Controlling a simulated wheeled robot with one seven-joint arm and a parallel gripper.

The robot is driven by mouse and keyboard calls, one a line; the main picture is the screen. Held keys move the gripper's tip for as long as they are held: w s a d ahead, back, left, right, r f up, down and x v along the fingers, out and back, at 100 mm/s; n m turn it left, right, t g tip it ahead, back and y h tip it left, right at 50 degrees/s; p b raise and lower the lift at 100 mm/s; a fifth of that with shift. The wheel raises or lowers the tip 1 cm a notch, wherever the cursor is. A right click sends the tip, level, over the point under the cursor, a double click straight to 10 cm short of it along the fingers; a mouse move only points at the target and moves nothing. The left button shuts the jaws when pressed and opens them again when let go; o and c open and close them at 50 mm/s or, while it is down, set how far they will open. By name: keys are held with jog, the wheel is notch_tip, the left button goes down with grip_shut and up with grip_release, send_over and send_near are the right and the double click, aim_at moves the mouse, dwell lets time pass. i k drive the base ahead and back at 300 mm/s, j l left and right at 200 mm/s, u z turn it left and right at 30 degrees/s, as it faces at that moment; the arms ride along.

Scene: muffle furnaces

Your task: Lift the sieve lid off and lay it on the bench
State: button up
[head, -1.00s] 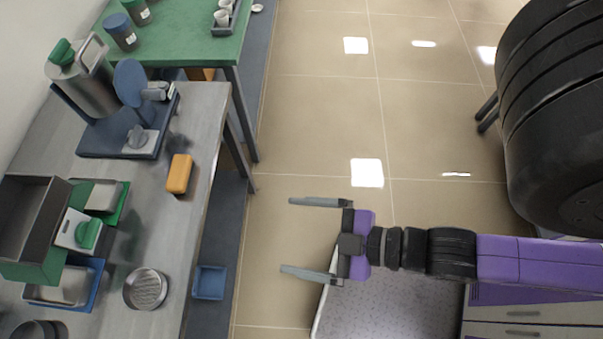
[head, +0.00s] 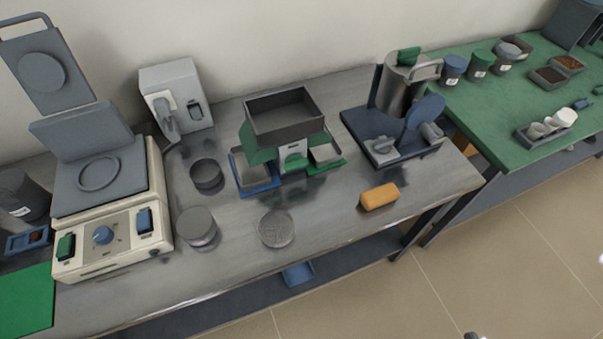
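A short grey metal cylinder with a flat, closed top (head: 197,222) stands on the grey bench (head: 335,215) to the right of the cream machine. Its top looks like the sieve lid, seated on the round body below; the seam is too small to make out. A shallow round sieve (head: 276,228) with a patterned mesh floor lies open to its right. An open dark ring-shaped pan (head: 206,174) stands behind the cylinder. My gripper is not recognisable in this view; a tiny sliver at the bottom edge, over the floor, is too small to identify.
A cream machine (head: 112,243) with a raised hinged plate stands at left. A green and grey hopper device (head: 285,115), an orange block (head: 379,197) and a blue-based apparatus (head: 392,155) stand to the right. Bare bench lies between the sieve and the orange block.

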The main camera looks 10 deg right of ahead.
aim_at(195, 224)
jog(key=j+u, duration=0.1)
jog(key=u, duration=0.3)
jog(key=j+u, duration=0.15)
jog(key=u, duration=0.6)
jog(key=i+j+u, duration=0.15)
jog(key=u, duration=0.25)
jog(key=i+j, duration=0.25)
